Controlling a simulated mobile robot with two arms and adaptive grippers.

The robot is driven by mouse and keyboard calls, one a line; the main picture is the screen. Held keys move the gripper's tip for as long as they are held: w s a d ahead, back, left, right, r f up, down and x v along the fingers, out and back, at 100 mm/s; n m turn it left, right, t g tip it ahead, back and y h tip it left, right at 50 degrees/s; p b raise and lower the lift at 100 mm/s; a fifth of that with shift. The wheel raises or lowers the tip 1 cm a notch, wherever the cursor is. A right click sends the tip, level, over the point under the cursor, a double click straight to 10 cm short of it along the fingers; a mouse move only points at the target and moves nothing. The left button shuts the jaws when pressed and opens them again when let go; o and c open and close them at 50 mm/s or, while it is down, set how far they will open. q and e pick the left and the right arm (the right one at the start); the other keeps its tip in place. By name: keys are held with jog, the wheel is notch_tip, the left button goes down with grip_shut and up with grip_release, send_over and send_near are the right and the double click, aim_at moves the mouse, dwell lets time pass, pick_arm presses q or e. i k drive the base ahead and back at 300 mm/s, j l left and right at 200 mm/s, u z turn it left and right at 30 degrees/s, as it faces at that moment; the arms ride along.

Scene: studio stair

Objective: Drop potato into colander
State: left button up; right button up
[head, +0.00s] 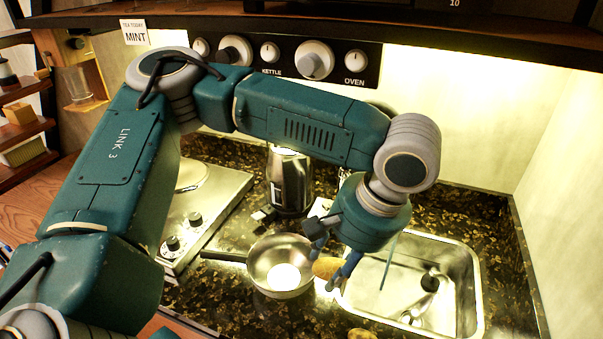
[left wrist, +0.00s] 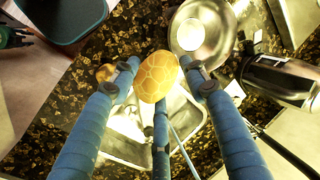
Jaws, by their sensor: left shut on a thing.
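My left gripper (head: 327,267) is shut on a yellow-brown potato (head: 326,268), held above the counter between the pan and the sink. In the left wrist view the potato (left wrist: 158,76) has a net of pale lines and sits between the blue fingers. A round metal pan (head: 264,262) with a dark handle lies left of the potato in the head view; a bright white patch shows inside it. It also shows in the left wrist view (left wrist: 217,30). I cannot make out holes in it, and no other colander is recognisable. My right gripper is not in view.
A metal sink (head: 455,275) is just right of the gripper. A steel kettle (head: 289,180) stands behind the pan, and a hob (head: 215,200) is to the left. A small brownish round thing (head: 361,334) lies at the front edge.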

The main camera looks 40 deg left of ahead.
aim_at(278, 281)
jog(key=u, duration=1.25)
